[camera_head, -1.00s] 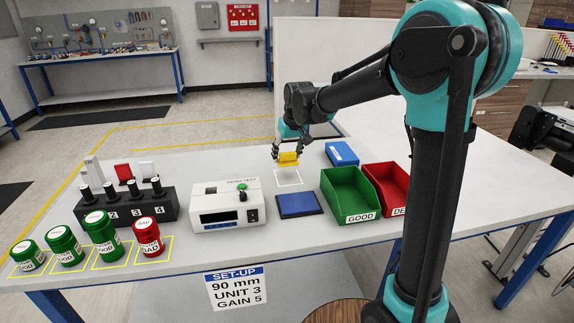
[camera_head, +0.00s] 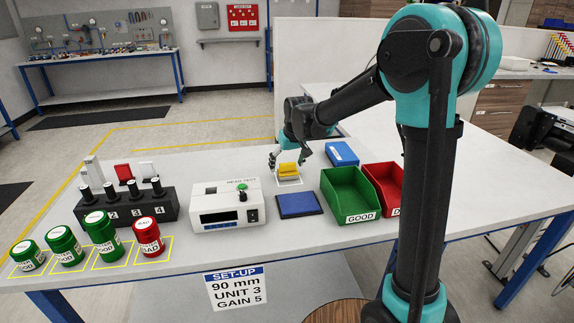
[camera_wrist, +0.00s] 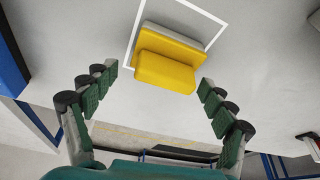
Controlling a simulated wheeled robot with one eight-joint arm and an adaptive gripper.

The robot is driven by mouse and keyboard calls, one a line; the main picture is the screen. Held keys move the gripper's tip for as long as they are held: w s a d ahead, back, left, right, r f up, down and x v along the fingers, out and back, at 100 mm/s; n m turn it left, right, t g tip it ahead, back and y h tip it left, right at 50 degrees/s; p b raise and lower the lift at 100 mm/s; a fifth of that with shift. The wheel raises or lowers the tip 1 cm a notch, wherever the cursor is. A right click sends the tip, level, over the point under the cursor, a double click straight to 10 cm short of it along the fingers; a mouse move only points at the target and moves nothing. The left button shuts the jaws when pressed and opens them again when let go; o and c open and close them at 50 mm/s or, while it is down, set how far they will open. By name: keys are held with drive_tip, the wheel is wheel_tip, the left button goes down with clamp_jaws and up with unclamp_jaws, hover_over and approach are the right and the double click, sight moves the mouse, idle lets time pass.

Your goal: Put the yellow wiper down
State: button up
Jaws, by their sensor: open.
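The yellow wiper (camera_head: 288,169) rests on the table inside a white outlined square (camera_head: 294,182), between the test box and the blue box. In the wrist view the wiper (camera_wrist: 168,62) shows its yellow top and a grey layer at its far side, with the white outline (camera_wrist: 214,42) around part of it. My gripper (camera_head: 288,157) is at the wiper. In the wrist view my gripper (camera_wrist: 157,85) is open, its green finger pads apart on both sides of the wiper, with clear gaps and no contact seen.
A blue pad (camera_head: 299,204) lies just in front of the wiper. A blue box (camera_head: 341,154) and a green bin (camera_head: 352,196) and red bin (camera_head: 388,183) stand to the right. The head test box (camera_head: 226,204) stands left, beside a black numbered rack (camera_head: 130,208) and several green and red cylinders.

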sight(292, 180)
drive_tip(key=v, duration=1.2)
